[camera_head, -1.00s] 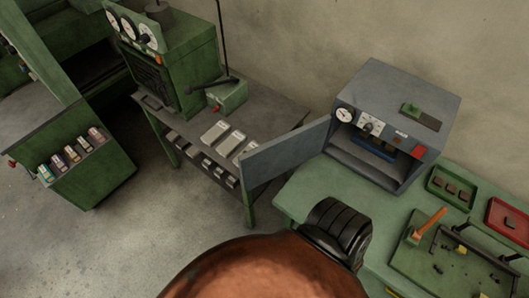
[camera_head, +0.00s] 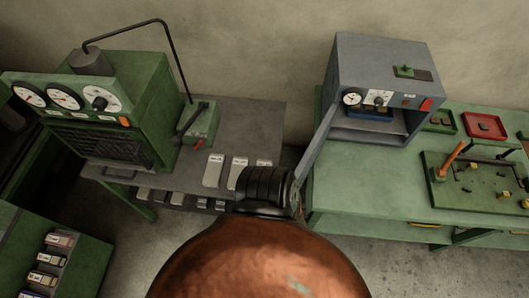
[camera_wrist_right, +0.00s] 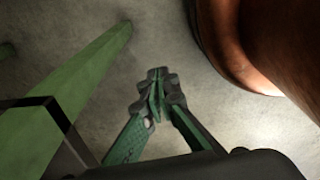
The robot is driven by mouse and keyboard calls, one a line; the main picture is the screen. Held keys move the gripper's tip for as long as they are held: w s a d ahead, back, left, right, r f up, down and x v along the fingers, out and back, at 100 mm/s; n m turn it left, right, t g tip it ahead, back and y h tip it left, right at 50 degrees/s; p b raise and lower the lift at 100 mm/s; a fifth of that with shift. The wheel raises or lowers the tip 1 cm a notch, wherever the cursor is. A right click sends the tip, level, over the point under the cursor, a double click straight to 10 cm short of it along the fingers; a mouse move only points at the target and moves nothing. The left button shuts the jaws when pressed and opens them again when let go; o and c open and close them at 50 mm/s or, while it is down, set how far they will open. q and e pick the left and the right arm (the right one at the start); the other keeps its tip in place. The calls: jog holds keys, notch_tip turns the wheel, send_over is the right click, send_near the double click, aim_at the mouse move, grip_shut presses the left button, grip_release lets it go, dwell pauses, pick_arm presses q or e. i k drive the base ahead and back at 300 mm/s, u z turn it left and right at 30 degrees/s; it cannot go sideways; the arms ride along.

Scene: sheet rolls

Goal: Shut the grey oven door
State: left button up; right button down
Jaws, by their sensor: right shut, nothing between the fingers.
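The grey oven (camera_head: 376,62) stands on the green table at the right in the head view. Its grey door (camera_head: 318,137) is open, swung out from the oven's left side toward the front, and shows almost edge-on. The oven's inside is visible, with something blue in it. In the right wrist view my right gripper (camera_wrist_right: 157,82) has its green fingers together, empty, above the floor. The door does not show in that view, and I cannot tell the gripper's distance from it. My left gripper is not in view. A dark part of my arm covers the area just left of the door's lower end.
The green table (camera_head: 360,190) holds small trays and a board with an orange-handled tool (camera_head: 450,160). To the left, a grey-topped bench (camera_head: 255,125) carries a green machine with gauges (camera_head: 125,100). A green beam (camera_wrist_right: 75,95) lies left of my right gripper.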

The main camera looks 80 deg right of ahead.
aim_at(305, 164)
jog(key=i, duration=1.6)
jog(key=z, duration=5.3)
jog(key=k, duration=0.5)
jog(key=u, duration=0.5)
jog(key=i, duration=0.45)
